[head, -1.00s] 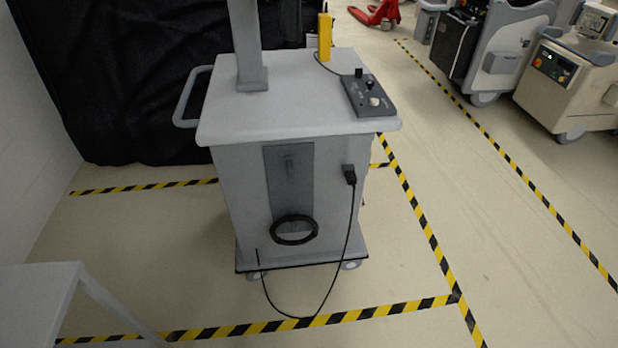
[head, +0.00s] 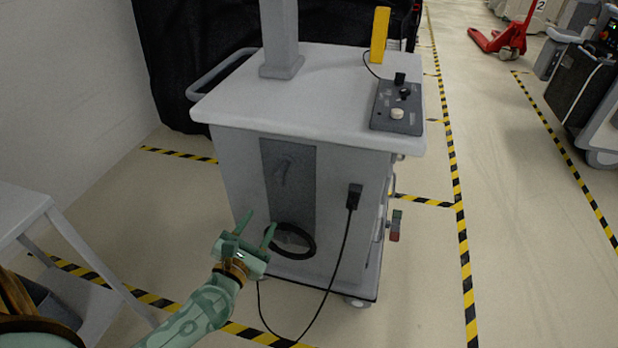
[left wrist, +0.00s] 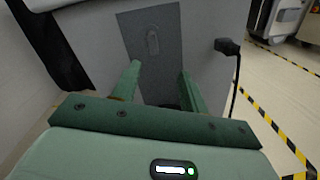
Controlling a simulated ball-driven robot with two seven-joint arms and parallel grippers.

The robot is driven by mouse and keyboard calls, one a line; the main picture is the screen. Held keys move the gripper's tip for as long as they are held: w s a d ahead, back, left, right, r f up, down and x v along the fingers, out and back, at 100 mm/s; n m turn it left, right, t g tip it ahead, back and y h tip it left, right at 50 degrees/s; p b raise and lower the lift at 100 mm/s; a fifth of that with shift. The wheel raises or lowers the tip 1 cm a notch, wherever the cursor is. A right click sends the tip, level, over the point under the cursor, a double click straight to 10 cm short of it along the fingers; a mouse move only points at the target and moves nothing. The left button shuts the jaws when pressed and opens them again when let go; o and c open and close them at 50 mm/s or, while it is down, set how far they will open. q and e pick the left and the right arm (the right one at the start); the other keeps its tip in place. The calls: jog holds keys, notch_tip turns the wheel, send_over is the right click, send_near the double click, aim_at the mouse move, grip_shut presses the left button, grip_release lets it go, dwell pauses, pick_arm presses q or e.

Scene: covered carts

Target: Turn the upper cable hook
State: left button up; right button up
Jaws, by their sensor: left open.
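The upper cable hook (head: 283,172) is a small grey piece on the dark grey panel (head: 298,200) on the front of the cart (head: 230,165). It also shows in the left wrist view (left wrist: 152,42), high on the panel and beyond my fingers. A coil of black cable (head: 306,250) hangs at the panel's lower end. My left gripper (head: 257,226) is open and empty, in front of the cart, below the upper hook and beside the coil in the picture. The lower hook is not clear behind the coil. My right gripper is not in view.
A black plug (head: 354,195) with a hanging cable is on the cart front, right of the panel. A control box (head: 398,106) lies on the cart top. A grey table (head: 22,210) stands at the left.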

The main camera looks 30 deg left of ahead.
aim_at(278, 180)
pick_arm(q)
jog(key=w+a+n, duration=0.1)
jog(key=w, duration=0.4)
jog(key=w+a+n+b, duration=0.1)
jog(key=w+a+n, duration=0.1)
jog(key=w, duration=0.2)
jog(key=w+a+n+y, duration=0.1)
jog(key=w, duration=0.4)
jog(key=shift+w+a+n+b, duration=0.2)
jog(key=shift+w+n+b, duration=0.1)
jog(key=shift+w+n, duration=0.1)
jog(key=shift+w+a+r, duration=0.15)
jog(key=shift+w, duration=0.35)
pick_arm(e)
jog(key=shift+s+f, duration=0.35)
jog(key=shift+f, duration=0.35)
pick_arm(q)
grip_shut()
